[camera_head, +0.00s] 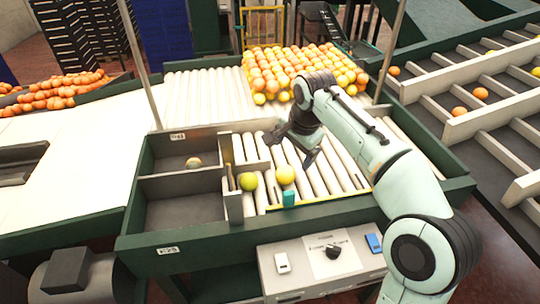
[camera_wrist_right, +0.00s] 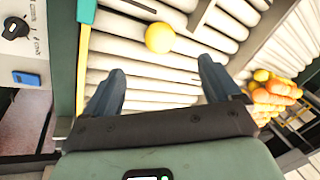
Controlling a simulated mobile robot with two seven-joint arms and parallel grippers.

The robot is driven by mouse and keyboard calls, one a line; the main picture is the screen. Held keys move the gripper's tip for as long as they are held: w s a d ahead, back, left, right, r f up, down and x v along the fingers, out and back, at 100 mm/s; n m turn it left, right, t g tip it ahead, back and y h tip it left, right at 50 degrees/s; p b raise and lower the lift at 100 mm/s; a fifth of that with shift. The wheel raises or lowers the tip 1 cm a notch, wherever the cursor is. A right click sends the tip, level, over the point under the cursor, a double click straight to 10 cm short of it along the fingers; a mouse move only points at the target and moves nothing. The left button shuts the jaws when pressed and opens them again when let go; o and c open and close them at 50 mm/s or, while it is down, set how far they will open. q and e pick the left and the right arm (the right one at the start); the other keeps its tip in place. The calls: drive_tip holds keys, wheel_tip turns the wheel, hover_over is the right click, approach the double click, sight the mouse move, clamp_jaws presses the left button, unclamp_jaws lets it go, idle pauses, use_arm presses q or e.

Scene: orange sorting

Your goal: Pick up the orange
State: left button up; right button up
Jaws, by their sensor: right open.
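Two yellow-orange fruits lie near the front of the white roller bed in the head view: one (camera_head: 285,174) on the rollers, the other (camera_head: 248,181) to its left by the divider. My right gripper (camera_head: 289,150) is open and empty above the rollers, just behind the right-hand fruit. In the right wrist view a single yellow-orange fruit (camera_wrist_right: 160,38) lies beyond the open fingertips (camera_wrist_right: 160,80), not between them. I cannot tell for sure which of the two it is. My left gripper is not in view.
A two-part sorting bin (camera_head: 180,186) stands left of the rollers, with one dull fruit (camera_head: 193,162) in its back compartment. Many oranges (camera_head: 300,70) are massed at the back of the rollers. A control box (camera_head: 322,262) sits in front. Divided lanes (camera_head: 470,125) run at the right.

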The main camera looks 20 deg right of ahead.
sight(287, 170)
drive_tip(key=x, duration=0.7)
drive_tip(key=shift+f, duration=0.15)
drive_tip(key=x, duration=0.5)
drive_tip(key=shift+w+d+f, duration=0.25)
drive_tip(key=shift+d+f, duration=0.05)
drive_tip(key=shift+s, duration=0.15)
drive_tip(key=c, duration=1.2)
